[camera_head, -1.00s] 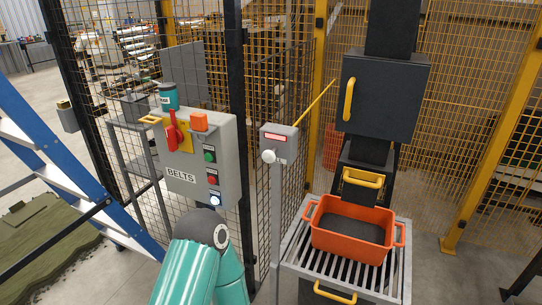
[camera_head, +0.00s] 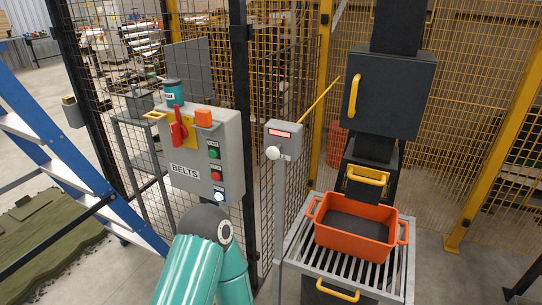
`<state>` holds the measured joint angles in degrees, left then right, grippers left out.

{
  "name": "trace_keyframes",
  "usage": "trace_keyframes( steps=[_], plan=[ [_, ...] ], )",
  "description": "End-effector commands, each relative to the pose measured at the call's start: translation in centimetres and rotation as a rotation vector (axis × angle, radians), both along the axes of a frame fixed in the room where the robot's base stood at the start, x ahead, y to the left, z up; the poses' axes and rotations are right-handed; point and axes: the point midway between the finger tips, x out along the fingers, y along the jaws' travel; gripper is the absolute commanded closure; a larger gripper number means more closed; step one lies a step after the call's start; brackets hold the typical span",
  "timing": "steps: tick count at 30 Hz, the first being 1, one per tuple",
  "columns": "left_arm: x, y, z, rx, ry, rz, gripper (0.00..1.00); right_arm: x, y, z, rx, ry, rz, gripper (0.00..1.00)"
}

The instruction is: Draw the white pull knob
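The white pull knob (camera_head: 273,153) sticks out from the front of a small grey box (camera_head: 285,138) on a grey post. The box has a red-lit window above the knob and a yellow rod rising from it to the upper right. A teal and dark grey arm link of mine stands at the bottom centre, left of the post and in front of the belts panel. Neither gripper shows, and nothing of mine touches the knob.
The grey BELTS panel (camera_head: 198,155) with a red lever and several buttons is left of the post. An orange bin (camera_head: 353,235) sits on a slatted stand (camera_head: 302,250) at right. Mesh fencing is behind. A blue ladder (camera_head: 60,165) stands at left.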

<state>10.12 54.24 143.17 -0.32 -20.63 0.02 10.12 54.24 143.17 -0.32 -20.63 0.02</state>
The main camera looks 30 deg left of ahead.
Motion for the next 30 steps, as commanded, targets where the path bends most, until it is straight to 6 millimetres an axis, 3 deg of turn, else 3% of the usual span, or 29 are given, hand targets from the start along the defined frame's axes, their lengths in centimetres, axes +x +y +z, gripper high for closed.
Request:
trace_keyframes(
  steps=[29, 30],
  plan=[
    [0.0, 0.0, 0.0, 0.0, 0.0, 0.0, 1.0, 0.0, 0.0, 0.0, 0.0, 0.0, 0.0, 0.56],
    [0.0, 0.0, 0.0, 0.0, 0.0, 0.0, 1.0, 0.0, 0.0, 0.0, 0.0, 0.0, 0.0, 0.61]
  ],
)
